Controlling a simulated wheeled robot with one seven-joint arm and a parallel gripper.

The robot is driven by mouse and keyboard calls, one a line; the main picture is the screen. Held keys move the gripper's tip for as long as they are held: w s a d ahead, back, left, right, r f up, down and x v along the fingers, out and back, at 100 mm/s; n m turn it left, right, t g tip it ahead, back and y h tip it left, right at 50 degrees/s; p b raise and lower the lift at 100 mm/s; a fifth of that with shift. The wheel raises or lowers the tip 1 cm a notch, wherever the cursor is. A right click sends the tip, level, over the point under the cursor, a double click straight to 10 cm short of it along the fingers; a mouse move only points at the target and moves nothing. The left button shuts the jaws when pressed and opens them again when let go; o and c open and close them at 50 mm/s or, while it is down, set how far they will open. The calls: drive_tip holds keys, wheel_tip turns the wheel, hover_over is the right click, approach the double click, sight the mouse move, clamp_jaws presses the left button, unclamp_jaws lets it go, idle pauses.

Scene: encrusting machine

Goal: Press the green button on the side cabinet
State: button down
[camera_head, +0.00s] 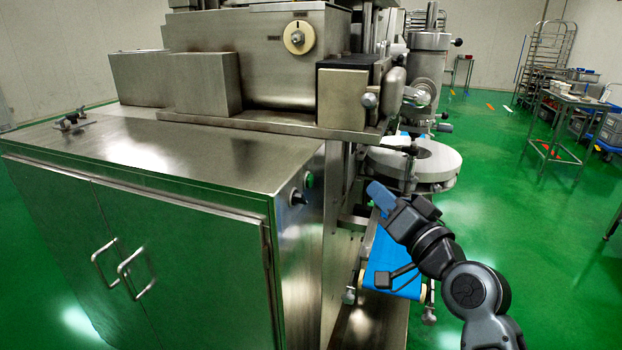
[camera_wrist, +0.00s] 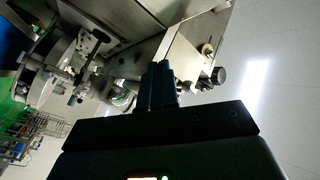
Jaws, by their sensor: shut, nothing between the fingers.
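The green button (camera_head: 309,180) is small and round, on the right side face of the steel side cabinet (camera_head: 200,225), near its top edge. My gripper (camera_head: 376,190) is to the right of the button and apart from it, with blue fingers pointing up and left toward the machine. The fingers are together and empty. In the wrist view my gripper (camera_wrist: 158,68) shows its closed fingers in front of steel machine parts. I cannot make out the green button in the wrist view.
A dark knob (camera_head: 298,197) sits just below the button. Behind my gripper are a round steel disc (camera_head: 440,160) and a blue conveyor belt (camera_head: 384,250). A steel housing (camera_head: 342,98) overhangs above. Green floor at right is open, with a table (camera_head: 570,101) farther back.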

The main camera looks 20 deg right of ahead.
sight(310, 181)
drive_tip(key=w+a+p, duration=0.5)
drive_tip(key=a, duration=0.2)
idle(0.6)
drive_tip(key=shift+w+a, duration=0.15)
drive_tip(key=shift+a, duration=0.05)
idle(1.8)
drive_tip(key=shift+w+a+p, duration=0.15)
drive_tip(key=shift+a+p, duration=0.05)
drive_tip(key=shift+p, duration=0.15)
